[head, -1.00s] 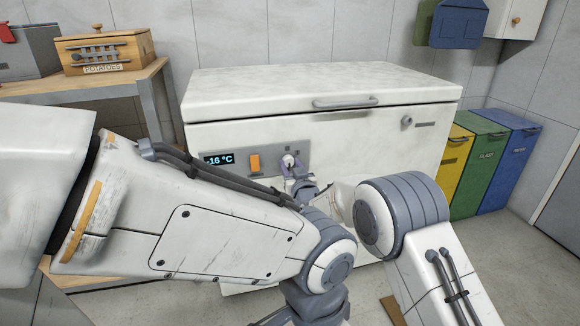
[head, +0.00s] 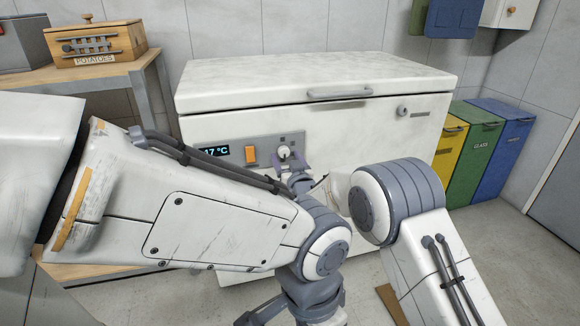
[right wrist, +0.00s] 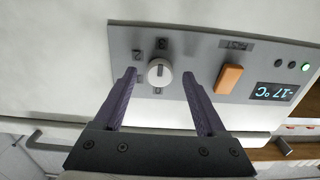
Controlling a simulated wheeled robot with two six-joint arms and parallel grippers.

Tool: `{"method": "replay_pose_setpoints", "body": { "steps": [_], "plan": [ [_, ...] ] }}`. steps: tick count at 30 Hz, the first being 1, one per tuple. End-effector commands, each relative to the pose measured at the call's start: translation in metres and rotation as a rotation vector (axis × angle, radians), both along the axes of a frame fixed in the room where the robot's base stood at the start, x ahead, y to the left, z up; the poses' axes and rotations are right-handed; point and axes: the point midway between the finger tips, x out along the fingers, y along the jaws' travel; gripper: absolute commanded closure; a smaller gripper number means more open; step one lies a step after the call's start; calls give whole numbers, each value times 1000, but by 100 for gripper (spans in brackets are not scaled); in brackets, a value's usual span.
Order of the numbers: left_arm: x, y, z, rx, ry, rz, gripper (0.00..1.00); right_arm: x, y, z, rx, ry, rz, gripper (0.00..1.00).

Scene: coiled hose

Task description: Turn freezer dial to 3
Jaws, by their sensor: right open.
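The white freezer dial (right wrist: 159,72) sits on a grey control panel (right wrist: 208,52) with small number marks around it; it also shows in the head view (head: 284,152). I cannot tell surely which number it points to. My right gripper (right wrist: 160,76) is open, with one purple finger on each side of the dial and a gap visible on both sides. It also shows in the head view (head: 293,163), in front of the panel. The display (right wrist: 273,92) reads -17 °C. My left arm's lower end shows at the bottom of the head view; its jaws are unclear.
The white chest freezer (head: 380,140) has its lid closed, with a handle (head: 340,93) at the front. An orange switch (right wrist: 229,79) is beside the dial. A wooden table with a potato box (head: 97,44) stands left; yellow, green and blue bins (head: 502,150) stand right.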

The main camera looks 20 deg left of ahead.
Motion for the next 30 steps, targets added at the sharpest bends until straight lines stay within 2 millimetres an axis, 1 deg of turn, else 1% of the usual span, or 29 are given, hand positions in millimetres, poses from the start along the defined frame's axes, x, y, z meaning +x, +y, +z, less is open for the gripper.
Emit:
{"method": "replay_pose_setpoints", "body": {
  "steps": [3,12,16,21,30],
  "plan": [
    [0,0,7,0,0,0,50,-13,-8,3,-1,2,1,26],
    [0,0,20,0,0,0,50,-58,-38,2,-2,2,2,26],
    [0,0,24,0,0,0,50,-72,-47,1,-2,2,2,26],
    [0,0,25,0,0,0,50,-81,-53,0,-1,2,2,26],
    [0,0,25,0,0,0,50,-82,-54,0,-1,2,1,26]
  ]
}}
